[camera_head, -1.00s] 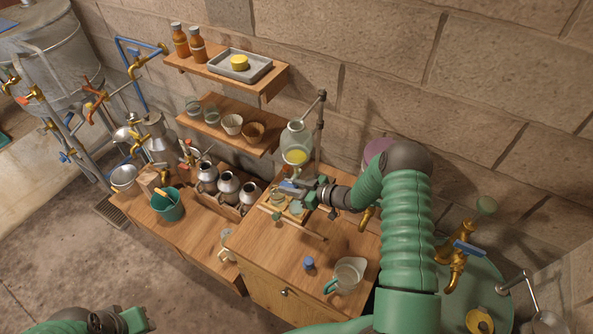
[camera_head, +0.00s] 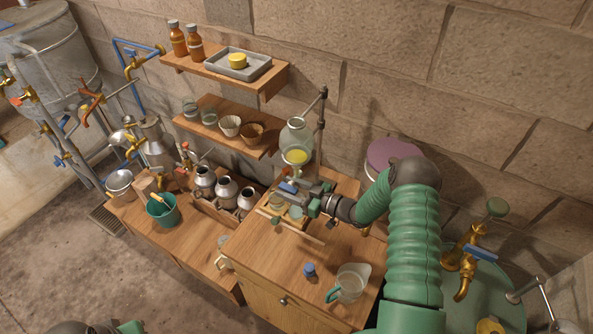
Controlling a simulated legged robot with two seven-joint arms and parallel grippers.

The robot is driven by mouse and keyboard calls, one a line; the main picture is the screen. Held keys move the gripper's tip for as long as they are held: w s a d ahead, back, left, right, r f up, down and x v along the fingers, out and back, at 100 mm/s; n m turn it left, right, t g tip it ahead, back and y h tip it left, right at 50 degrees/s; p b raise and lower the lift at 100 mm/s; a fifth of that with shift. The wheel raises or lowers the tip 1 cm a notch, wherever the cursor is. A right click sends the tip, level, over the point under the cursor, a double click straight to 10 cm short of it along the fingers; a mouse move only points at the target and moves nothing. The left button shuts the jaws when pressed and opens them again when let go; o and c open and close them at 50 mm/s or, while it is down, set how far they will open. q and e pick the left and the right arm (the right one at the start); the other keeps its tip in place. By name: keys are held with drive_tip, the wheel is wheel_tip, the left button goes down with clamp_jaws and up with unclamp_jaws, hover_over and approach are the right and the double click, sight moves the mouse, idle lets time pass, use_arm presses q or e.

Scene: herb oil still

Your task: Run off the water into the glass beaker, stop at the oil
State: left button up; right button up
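The glass separating vessel (camera_head: 295,136) hangs on a dark stand at the back of the wooden cabinet. A yellow layer (camera_head: 297,157) shows low in it. My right gripper (camera_head: 290,188) is just below the vessel, at a blue part by its outlet. The gripper's fingers are too small and covered to tell whether they grip it. Two small glass vessels (camera_head: 296,212) stand below the gripper, partly hidden by it; I cannot tell which is the beaker, nor see liquid inside. My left gripper (camera_head: 130,327) is barely in view at the bottom edge, its fingers unclear.
A glass jug (camera_head: 350,283) and a blue-capped small bottle (camera_head: 310,270) stand at the cabinet's front. Metal cans (camera_head: 227,189) in a wooden rack and a green bucket (camera_head: 163,211) are to the left. Shelves (camera_head: 225,126) hold bowls. Brass taps (camera_head: 468,260) are at right.

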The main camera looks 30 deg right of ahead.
drive_tip(key=b+v, duration=0.4)
drive_tip(key=v, duration=1.3)
drive_tip(key=shift+w+d, duration=0.1)
